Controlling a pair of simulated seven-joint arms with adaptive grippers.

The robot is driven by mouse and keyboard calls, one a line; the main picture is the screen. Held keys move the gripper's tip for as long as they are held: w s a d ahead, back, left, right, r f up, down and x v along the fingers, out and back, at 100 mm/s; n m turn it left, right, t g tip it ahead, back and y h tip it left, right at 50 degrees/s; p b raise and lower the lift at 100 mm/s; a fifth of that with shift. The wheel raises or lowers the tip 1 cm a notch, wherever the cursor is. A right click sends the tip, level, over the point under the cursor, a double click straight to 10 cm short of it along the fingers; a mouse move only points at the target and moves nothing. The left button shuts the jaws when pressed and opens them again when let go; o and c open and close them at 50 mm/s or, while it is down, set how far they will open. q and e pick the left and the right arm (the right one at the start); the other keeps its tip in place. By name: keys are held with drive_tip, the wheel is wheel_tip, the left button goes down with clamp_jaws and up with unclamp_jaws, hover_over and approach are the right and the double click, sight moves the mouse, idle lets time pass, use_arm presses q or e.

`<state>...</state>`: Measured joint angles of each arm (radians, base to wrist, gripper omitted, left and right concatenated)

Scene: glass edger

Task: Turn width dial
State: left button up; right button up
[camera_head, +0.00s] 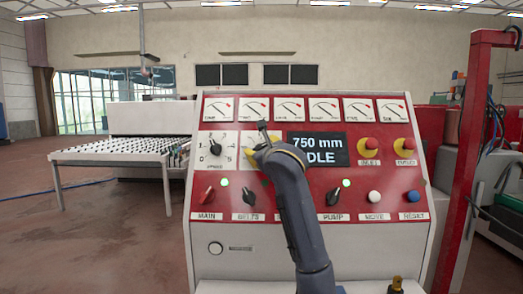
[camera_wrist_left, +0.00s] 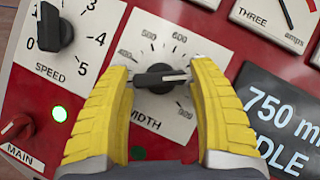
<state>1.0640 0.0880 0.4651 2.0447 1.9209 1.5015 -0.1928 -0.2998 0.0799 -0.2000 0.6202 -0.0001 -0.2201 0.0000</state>
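The width dial is a black knob (camera_wrist_left: 160,78) on a white scale plate (camera_wrist_left: 150,45) marked WIDTH, seen in the left wrist view. Its bar lies nearly level, with a pale mark toward the right end. My left gripper (camera_wrist_left: 161,73) has its two yellow fingers apart, one on each side of the knob; whether they touch it I cannot tell. In the head view my left gripper (camera_head: 260,148) is over the dial plate (camera_head: 246,138) and mostly hides the knob. The display (camera_head: 318,149) reads 750 mm, with DLE visible below. My right gripper is not in view.
The speed dial (camera_head: 215,147) is just left of the width plate. Gauges (camera_head: 290,110) line the panel top. Red buttons (camera_head: 369,145) are at right; selector switches, including the pump switch (camera_head: 334,196), sit below. A red post (camera_head: 468,160) stands right of the panel.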

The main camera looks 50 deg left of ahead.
use_arm(q)
drive_tip(key=c, duration=0.8)
drive_tip(key=shift+n, duration=0.3)
drive_tip(key=n+g, duration=0.2)
drive_tip(key=n, duration=0.2)
drive_tip(key=shift+w+r+g, duration=0.1)
drive_tip(key=shift+g, duration=0.3)
drive_tip(key=shift+n+g+h, duration=0.5)
drive_tip(key=shift+n+g, duration=0.5)
drive_tip(key=shift+n, duration=1.3)
drive_tip(key=o, duration=1.2)
